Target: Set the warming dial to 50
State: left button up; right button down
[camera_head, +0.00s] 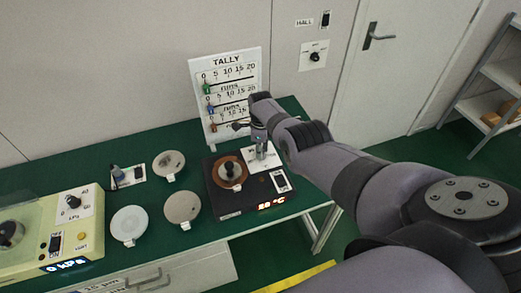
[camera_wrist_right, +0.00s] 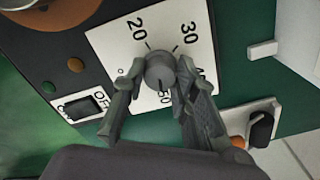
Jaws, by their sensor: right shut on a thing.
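The warming dial is a grey round knob (camera_wrist_right: 160,68) on a white plate marked 20, 30, 40 and 50, in the right wrist view. My right gripper (camera_wrist_right: 157,84) is shut on the knob, one finger on each side. The knob's dark mark appears to point down towards the 50, which a finger partly covers. In the head view my right gripper (camera_head: 260,150) reaches down onto the dial plate of the black warming unit (camera_head: 229,213). Its red display (camera_head: 272,202) seems to read about 50 °C, but is blurred. My left gripper is not in view.
The unit's on/off switch (camera_wrist_right: 83,107) is close to the gripper's left finger. The tally board (camera_head: 227,92) stands behind the unit. Several round plates, including a white one (camera_head: 130,224), lie on the green bench left of it. A cream machine (camera_head: 45,238) stands further left.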

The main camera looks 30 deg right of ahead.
jog(key=shift+d+r, duration=0.1)
dwell(0.3)
jog(key=c, duration=1.3)
grip_release()
jog(key=shift+r, duration=0.95)
notch_tip(320, 180, up, 10)
jog(key=shift+f, duration=0.1)
